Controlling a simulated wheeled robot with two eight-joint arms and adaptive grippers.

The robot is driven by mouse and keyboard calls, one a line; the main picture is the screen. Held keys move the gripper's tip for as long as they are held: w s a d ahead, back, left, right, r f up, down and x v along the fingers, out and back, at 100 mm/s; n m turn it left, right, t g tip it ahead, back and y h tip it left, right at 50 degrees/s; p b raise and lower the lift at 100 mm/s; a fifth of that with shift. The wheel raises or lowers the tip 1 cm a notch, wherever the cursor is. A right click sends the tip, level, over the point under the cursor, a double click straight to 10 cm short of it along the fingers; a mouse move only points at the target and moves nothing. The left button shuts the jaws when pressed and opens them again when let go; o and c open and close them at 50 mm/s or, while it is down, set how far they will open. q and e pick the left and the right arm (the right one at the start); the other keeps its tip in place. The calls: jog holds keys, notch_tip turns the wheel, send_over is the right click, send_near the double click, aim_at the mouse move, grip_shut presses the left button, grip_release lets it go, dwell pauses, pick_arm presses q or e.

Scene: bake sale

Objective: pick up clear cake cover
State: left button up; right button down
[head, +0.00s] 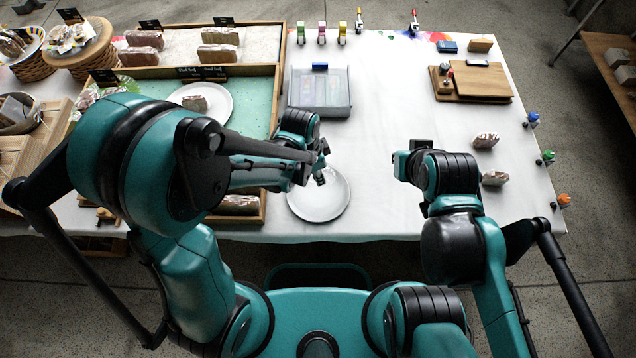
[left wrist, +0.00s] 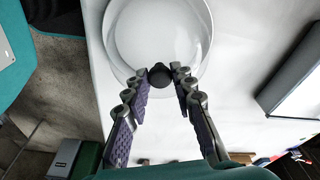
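The clear cake cover (left wrist: 160,32) shows in the left wrist view as a faint transparent dome with a round black knob (left wrist: 160,76). It is over a white plate (head: 320,204) near the table's front edge; in the head view the dome is hard to make out. My left gripper (head: 320,168) is above that plate. In the left wrist view the left fingertips (left wrist: 161,73) are on both sides of the knob with no clear gap, closed on it. My right gripper (head: 410,155) is over the table to the right, apart from the cover; its fingers are too hidden to judge.
A grey clear-lidded box (head: 320,92) stands behind the plate. A turquoise wooden-edged tray (head: 262,112) lies to the left. Wooden boards (head: 482,84) and wrapped loaves (head: 486,140) are to the right. The white table (head: 385,110) is clear in the middle.

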pick_arm(q)
grip_shut()
